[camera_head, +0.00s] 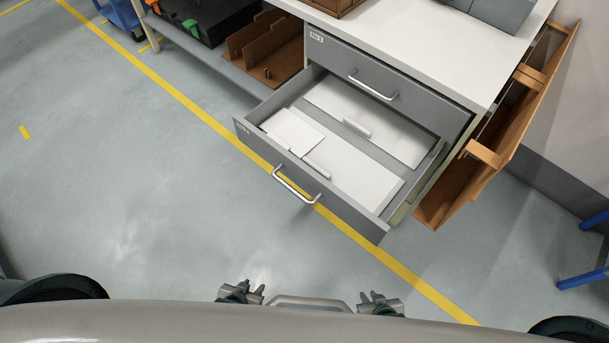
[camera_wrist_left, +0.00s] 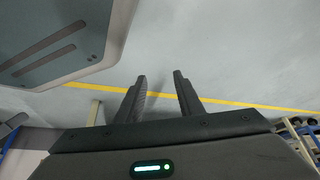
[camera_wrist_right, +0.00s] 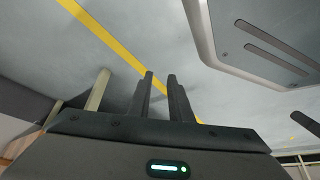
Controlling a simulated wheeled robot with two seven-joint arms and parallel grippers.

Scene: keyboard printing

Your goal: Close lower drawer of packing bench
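The lower drawer (camera_head: 262,148) of the packing bench (camera_head: 425,62) is pulled far out, with white flat items inside it. Its silver handle (camera_head: 296,188) faces me. The upper drawer (camera_head: 370,78) looks shut above it. My left gripper (camera_head: 247,287) is low in the head view, below the handle and apart from it. In the left wrist view its fingers (camera_wrist_left: 160,76) are open with nothing between them. My right gripper (camera_head: 379,297) is below the drawer's front right corner, also apart from it. In the right wrist view its fingers (camera_wrist_right: 160,76) are parted by a narrow gap and empty.
A brown board rack (camera_head: 505,120) hangs on the bench's right side. A lower shelf (camera_head: 225,75) with a black bin and brown dividers is at the left. Blue legs (camera_head: 585,278) stand at the far right. The grey floor (camera_head: 120,200) left of the drawer is clear.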

